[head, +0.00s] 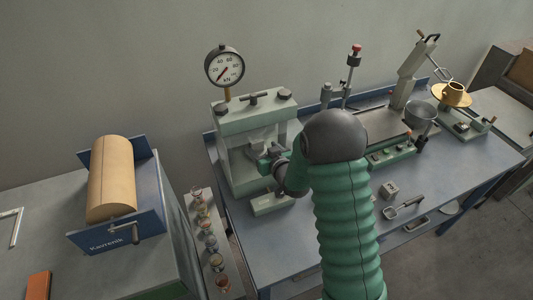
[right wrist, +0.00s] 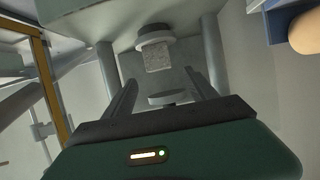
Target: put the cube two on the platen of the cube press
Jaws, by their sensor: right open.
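The green cube press (head: 228,122) stands at the back left of the bench. My right gripper (head: 268,158) reaches into its frame. In the right wrist view, which looks upside down, a grey speckled cube (right wrist: 158,61) stands against a round platen (right wrist: 155,37). The opposite round plate (right wrist: 170,97) is apart from it. My right gripper (right wrist: 162,78) is open, with its two fingers apart and the cube beyond their tips. Another small grey cube (head: 389,188) sits on the bench right of my arm. I cannot read which is cube two. My left gripper is out of view.
A dial gauge (head: 224,67) rises above the press. A scoop (head: 404,207) lies near the loose cube. A flow table with a brass cone (head: 453,91) stands at the far right, and a tan roller (head: 111,180) at the left. The front middle bench is mostly clear.

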